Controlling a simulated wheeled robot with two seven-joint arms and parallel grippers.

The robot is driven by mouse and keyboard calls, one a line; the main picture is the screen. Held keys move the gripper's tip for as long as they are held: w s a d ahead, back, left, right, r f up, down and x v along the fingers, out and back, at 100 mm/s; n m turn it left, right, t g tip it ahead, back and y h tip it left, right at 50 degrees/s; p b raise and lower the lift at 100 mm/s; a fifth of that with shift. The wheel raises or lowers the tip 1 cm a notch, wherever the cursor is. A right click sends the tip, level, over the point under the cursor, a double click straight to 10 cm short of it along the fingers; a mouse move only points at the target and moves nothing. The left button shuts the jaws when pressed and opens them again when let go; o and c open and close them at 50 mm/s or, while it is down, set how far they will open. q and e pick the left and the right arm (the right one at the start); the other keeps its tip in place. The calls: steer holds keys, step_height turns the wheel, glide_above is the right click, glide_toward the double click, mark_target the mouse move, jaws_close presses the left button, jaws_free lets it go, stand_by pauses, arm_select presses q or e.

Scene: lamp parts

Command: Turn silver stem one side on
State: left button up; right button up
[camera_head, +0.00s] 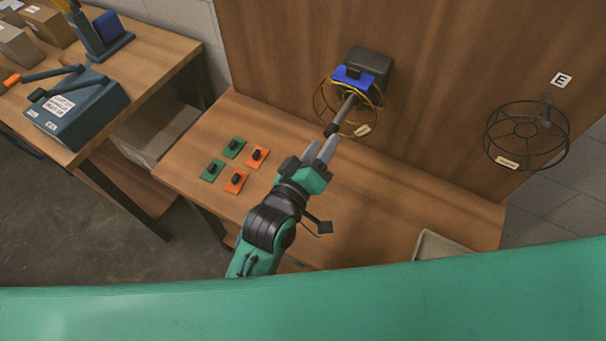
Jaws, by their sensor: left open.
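The silver stem (346,108) sticks out from the dark box (372,64) on the wooden wall panel, with a dark collar at its near end. A blue plate (352,76) with a dark knob sits at the box, above the stem. A yellow wire ring frame (320,101) surrounds the stem. My left gripper (322,148) is open just below the stem's near end, its grey fingers pointing up at it. I cannot tell whether they touch it. My right gripper is not in view.
Green plates (233,147) and orange plates (236,180) with black knobs lie on the wooden bench, left of my arm. A black wire frame (525,133) hangs at right under an "E" label (562,80). A tray (450,247) sits at the bench's right front.

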arm_select(q)
steer(key=b+v, duration=0.2)
steer(key=v, duration=0.6)
steer(key=shift+s+a, duration=0.2)
steer(key=shift+f, duration=0.1)
